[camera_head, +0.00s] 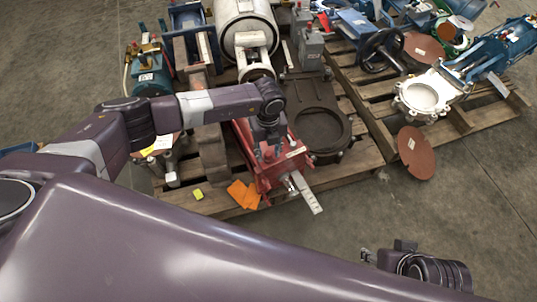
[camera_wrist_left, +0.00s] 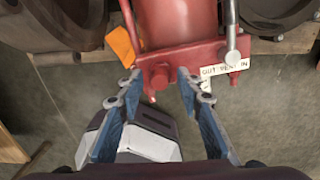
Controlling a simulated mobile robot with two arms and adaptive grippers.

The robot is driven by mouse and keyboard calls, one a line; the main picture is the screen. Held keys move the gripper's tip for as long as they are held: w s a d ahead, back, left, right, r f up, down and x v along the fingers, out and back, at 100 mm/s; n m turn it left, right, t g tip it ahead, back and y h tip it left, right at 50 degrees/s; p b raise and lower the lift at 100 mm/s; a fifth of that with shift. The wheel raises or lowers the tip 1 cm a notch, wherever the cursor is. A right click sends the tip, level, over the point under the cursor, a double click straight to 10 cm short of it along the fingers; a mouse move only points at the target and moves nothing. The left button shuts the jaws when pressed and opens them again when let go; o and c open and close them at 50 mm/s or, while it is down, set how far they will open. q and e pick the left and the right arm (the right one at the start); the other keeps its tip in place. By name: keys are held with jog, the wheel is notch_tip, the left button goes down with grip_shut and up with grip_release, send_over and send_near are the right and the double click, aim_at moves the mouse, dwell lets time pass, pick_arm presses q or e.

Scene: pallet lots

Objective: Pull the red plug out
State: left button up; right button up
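A red cylinder-like part (camera_head: 278,172) with a square end flange lies on the wooden pallet, below my left gripper (camera_head: 266,150) in the head view. In the left wrist view the red body (camera_wrist_left: 180,22) runs up to the top edge. A red plug (camera_wrist_left: 160,76) with a blocky head sticks out of its flange. My left gripper (camera_wrist_left: 158,82) is open, its two blue fingers on either side of the plug with gaps to it. My right gripper (camera_head: 402,248) is at the lower right, over bare floor; its fingers are unclear.
A white tag (camera_wrist_left: 226,68) and a metal rod (camera_wrist_left: 232,45) sit right of the plug. Orange cloth (camera_head: 243,194) lies beside the red part. A dark ring-shaped casting (camera_head: 318,105) is close on the right. Two pallets carry other valves; concrete floor in front is clear.

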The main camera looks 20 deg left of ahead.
aim_at(268, 153)
pick_arm(q)
jog(key=shift+c, duration=0.3)
grip_shut()
jog(key=shift+r, duration=0.2)
pick_arm(e)
jog(key=shift+w, duration=0.2)
pick_arm(q)
jog(key=shift+r+p, duration=0.45)
jog(key=shift+p, duration=0.1)
jog(key=shift+r+p, duration=0.85)
jog(key=shift+r, duration=0.05)
jog(key=shift+r+p, duration=0.6)
jog(key=shift+r, duration=0.1)
jog(key=shift+r+p, duration=0.7)
jog(key=shift+r, duration=0.05)
pick_arm(e)
notch_tip(268, 153, down, 13)
jog(key=shift+w+a+g, duration=0.2)
jog(key=shift+g, duration=0.2)
